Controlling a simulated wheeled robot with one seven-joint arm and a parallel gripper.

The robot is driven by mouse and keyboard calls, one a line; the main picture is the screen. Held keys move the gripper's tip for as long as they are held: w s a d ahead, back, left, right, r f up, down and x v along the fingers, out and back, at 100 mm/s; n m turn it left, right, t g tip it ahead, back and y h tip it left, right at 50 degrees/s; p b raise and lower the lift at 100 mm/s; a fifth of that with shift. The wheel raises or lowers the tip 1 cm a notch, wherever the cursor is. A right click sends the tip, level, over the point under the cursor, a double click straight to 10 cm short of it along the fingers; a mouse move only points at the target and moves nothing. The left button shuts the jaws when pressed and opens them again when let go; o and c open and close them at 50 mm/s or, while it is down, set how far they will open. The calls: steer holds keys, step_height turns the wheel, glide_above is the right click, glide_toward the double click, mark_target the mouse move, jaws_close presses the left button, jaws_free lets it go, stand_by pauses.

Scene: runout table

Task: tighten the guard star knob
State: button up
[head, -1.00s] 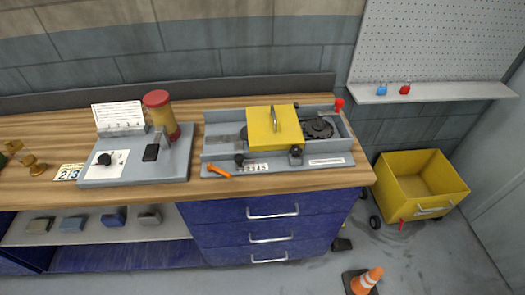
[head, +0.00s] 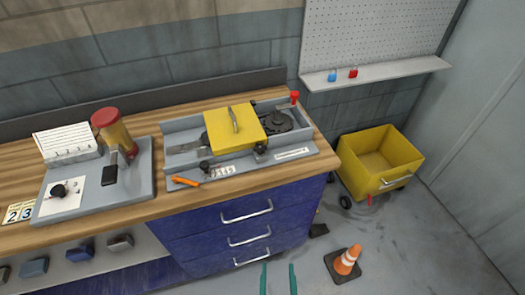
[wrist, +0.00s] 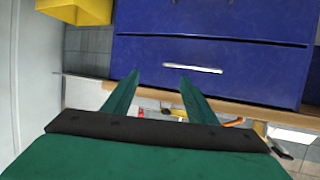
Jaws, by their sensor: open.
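The grey runout fixture (head: 180,157) stands on the wooden bench with a yellow guard (head: 234,128) over its middle. Two dark knobs sit along its front: one (head: 205,166) near the orange-handled tool and one (head: 260,148) by the guard's front right corner. I cannot tell from their shape which is the star knob. My gripper (head: 278,280) shows at the bottom edge of the head view, open and empty, in front of the blue drawers and apart from the fixture. In the wrist view, my gripper's green fingers (wrist: 152,92) are spread apart before a blue drawer front.
Blue drawers (head: 245,222) with metal handles are under the bench. A grey board with a red-capped jar (head: 115,135) stands left of the fixture. A yellow bin (head: 378,165) and an orange cone (head: 346,262) stand on the floor at right.

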steer(key=w+d+r, duration=0.1)
steer(key=w+r, duration=0.1)
steer(key=w, duration=0.7)
steer(key=n+g+y, duration=0.2)
steer(key=n+y, duration=0.4)
glide_toward(261, 150)
steer(key=x, duration=0.7)
steer(key=shift+a+r, duration=0.1)
steer(key=shift+r, duration=0.05)
steer(key=shift+w+a+f, duration=0.1)
steer(key=shift+w+f, duration=0.1)
steer(key=shift+w, duration=0.05)
steer(key=shift+w+d+f, duration=0.15)
steer(key=shift+w+d, duration=0.1)
steer(key=shift+w, duration=0.05)
steer(key=shift+a, duration=0.1)
steer(key=shift+a, duration=0.15)
steer(key=c, duration=1.1)
